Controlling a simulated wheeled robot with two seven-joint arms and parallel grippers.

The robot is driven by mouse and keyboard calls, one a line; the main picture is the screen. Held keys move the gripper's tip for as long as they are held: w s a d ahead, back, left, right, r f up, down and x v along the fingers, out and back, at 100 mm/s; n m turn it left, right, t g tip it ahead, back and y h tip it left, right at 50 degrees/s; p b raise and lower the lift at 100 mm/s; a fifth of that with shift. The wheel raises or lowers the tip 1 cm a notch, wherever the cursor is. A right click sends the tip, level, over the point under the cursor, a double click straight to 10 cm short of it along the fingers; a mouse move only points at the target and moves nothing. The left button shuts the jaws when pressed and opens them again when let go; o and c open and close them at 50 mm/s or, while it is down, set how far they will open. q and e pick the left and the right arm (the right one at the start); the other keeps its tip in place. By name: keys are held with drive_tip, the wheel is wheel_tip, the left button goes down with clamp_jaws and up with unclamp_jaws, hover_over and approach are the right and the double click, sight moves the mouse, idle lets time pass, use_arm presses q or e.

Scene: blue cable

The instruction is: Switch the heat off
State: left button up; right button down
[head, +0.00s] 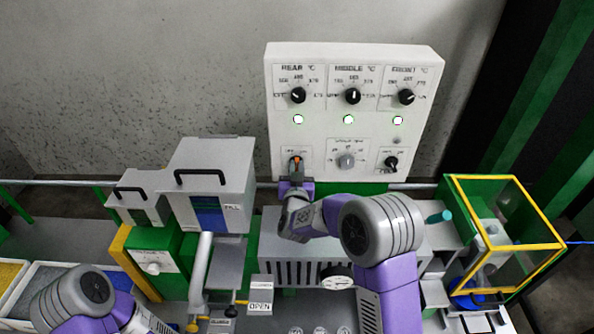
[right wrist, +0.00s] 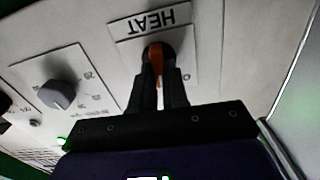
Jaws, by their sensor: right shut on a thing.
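The heat switch (right wrist: 155,55) is an orange-brown knob under the label HEAT (right wrist: 152,22) on the white control panel. In the head view the knob (head: 296,160) sits at the panel's lower left. My right gripper (right wrist: 160,80) is at the knob, with its two dark fingers shut on it; the fingers hide part of the knob. In the head view my right gripper (head: 295,178) reaches up to the panel from below. My left arm shows at the lower left of the head view, but its gripper fingers are not visible.
The white panel (head: 350,60) carries three black temperature dials with lit lamps below, a grey dial (head: 346,160) and a black knob (head: 391,163). A grey hopper (head: 222,160) stands left. A yellow-framed guard (head: 505,230) stands right. A grey vented housing (head: 300,270) is below.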

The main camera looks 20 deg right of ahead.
drive_tip(key=shift+a+n+p, duration=0.2)
drive_tip(key=shift+n+p, duration=0.15)
drive_tip(key=shift+n, duration=2.85)
drive_tip(key=c, duration=1.1)
unclamp_jaws()
drive_tip(key=shift+c, duration=0.2)
drive_tip(key=v, duration=0.7)
drive_tip(key=shift+s, duration=0.25)
drive_tip(key=shift+a, duration=0.1)
